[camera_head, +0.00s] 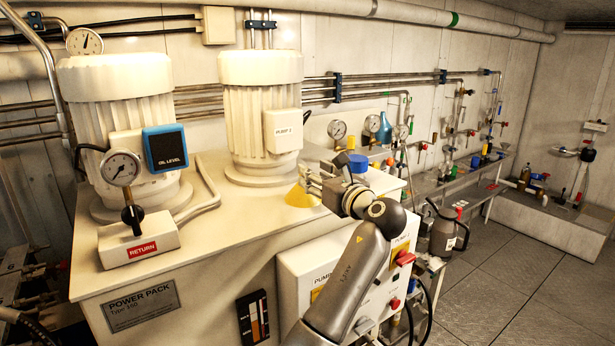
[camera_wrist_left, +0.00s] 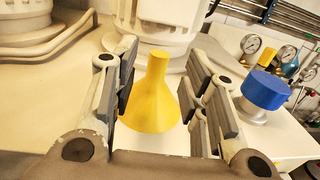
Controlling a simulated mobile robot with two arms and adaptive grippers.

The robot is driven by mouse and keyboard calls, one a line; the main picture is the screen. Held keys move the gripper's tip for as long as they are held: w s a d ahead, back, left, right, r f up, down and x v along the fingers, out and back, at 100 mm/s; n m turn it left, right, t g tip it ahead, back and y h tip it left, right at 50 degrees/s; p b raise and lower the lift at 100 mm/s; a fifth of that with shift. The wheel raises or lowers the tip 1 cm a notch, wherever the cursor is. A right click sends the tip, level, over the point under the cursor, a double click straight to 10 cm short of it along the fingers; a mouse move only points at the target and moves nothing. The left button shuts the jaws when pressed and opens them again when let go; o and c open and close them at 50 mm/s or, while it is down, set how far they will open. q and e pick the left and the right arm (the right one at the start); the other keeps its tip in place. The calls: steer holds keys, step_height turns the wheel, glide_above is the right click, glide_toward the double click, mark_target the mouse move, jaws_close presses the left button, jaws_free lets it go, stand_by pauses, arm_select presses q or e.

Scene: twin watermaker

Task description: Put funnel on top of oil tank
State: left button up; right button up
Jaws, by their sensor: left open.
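The yellow funnel (camera_head: 300,197) stands on the pale top of the oil tank (camera_head: 240,216), wide end down and spout up. It also shows in the left wrist view (camera_wrist_left: 154,98). My left gripper (camera_head: 312,182) is open, with its two fingers (camera_wrist_left: 166,100) on either side of the funnel. I see gaps between the pads and the funnel, and its lower rim is partly hidden by the right finger. A blue cap (camera_head: 358,163) sits on a metal neck, just right of the gripper; it shows also in the wrist view (camera_wrist_left: 265,90). My right gripper is not in view.
Two white ribbed motors (camera_head: 262,110) stand on the tank behind the funnel. A return gauge box (camera_head: 139,238) sits front left. Gauges (camera_wrist_left: 251,44) and a blue bottle (camera_head: 384,130) are along the wall. A dark jug (camera_head: 443,232) stands right of the tank.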

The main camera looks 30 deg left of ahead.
arm_select(q)
steer(key=b+v, duration=0.1)
steer(key=v, duration=0.6)
steer(key=shift+b, duration=0.4)
steer(key=shift+d, duration=0.1)
